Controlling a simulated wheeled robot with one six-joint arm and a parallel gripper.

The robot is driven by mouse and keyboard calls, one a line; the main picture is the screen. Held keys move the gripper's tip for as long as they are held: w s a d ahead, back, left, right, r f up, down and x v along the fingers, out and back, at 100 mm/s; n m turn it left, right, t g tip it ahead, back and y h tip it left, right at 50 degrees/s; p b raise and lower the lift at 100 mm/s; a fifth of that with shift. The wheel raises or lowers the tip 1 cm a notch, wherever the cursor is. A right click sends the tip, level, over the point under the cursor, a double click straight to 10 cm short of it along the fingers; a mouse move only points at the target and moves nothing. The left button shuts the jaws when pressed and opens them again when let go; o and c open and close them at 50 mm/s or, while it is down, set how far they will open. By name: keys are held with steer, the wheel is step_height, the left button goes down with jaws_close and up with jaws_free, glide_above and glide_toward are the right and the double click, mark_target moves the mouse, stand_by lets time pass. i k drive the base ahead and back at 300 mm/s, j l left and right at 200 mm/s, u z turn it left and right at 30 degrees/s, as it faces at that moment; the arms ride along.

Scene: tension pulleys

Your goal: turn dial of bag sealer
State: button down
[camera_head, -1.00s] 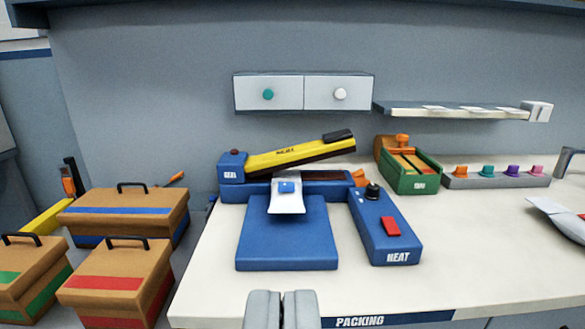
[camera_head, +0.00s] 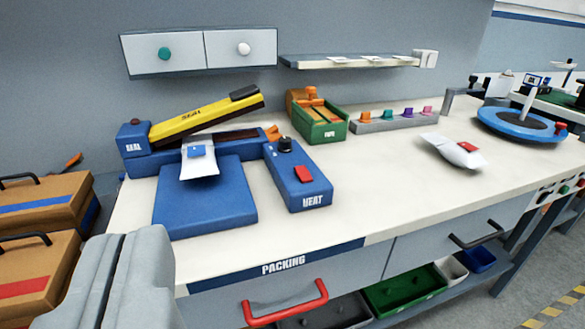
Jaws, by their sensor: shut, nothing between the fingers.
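The bag sealer stands at the left of the packing table, with a blue base plate (camera_head: 205,205) and a raised yellow sealing arm (camera_head: 205,118). A white bag (camera_head: 199,168) with a blue mark lies at its sealing bar. To its right is the blue heat box (camera_head: 295,188), with a black dial (camera_head: 285,146) at its far end and a red switch (camera_head: 304,174) nearer the front. My gripper (camera_head: 125,255) is in the lower left foreground, in front of the table. Its fingers are together and hold nothing. It is apart from the dial.
A green dispenser (camera_head: 318,126) and a rack of coloured knobs (camera_head: 398,120) stand behind the heat box. A white pouch (camera_head: 452,150) lies on clear tabletop to the right. A red drawer handle (camera_head: 285,304) juts out in front. Brown boxes (camera_head: 42,215) stand left.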

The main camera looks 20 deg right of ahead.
mark_target(284, 144)
steer(key=i+l, duration=0.35)
steer(key=l, duration=0.15)
steer(key=i+l, duration=0.3)
steer(key=l, duration=0.2)
